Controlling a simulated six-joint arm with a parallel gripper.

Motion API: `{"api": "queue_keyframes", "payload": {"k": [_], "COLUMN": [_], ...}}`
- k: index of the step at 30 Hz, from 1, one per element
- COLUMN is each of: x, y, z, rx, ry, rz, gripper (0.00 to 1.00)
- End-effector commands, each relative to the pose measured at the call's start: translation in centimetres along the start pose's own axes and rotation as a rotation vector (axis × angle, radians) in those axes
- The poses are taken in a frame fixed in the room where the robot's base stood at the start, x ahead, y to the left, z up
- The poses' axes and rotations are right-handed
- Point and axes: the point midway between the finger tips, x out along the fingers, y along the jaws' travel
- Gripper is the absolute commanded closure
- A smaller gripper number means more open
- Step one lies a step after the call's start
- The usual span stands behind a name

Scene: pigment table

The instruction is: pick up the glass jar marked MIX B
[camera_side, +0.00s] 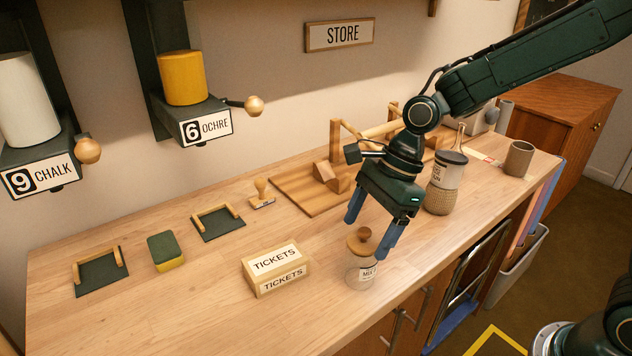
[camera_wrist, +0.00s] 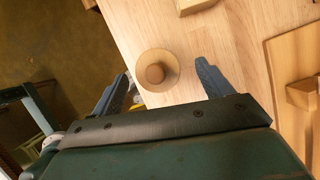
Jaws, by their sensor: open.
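A small glass jar (camera_side: 359,272) with a round wooden lid and knob stands upright near the front edge of the table; the visible part of its label reads "MIX", and the rest is hard to read. In the wrist view the jar's lid (camera_wrist: 156,72) shows from above, between and a little beyond the fingertips. My gripper (camera_side: 370,232) is open, with its blue fingers pointing down just above and around the lid's level. In the wrist view my gripper (camera_wrist: 160,75) has one finger on each side of the jar, with gaps on both sides.
A wooden TICKETS box (camera_side: 276,268) stands left of the jar. A taller lidded jar with a woven base (camera_side: 443,185) stands behind to the right, close to my gripper. A wooden rack board (camera_side: 305,200) lies behind. The table's front edge is close to the jar.

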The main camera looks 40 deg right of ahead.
Motion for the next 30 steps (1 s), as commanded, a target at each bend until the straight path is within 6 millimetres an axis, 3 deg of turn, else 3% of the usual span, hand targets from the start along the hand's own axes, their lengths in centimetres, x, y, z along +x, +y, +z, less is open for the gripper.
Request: {"api": "queue_keyframes", "payload": {"k": [8, 21, 30], "x": [0.5, 4.8, 5.2], "y": [0.1, 0.4, 0.4], "z": [-0.1, -0.3, -0.3], "rx": [0.0, 0.001, 0.0], "ry": [0.001, 0.001, 0.0], "rz": [0.001, 0.002, 0.0], "gripper": [0.21, 0.21, 0.21]}}
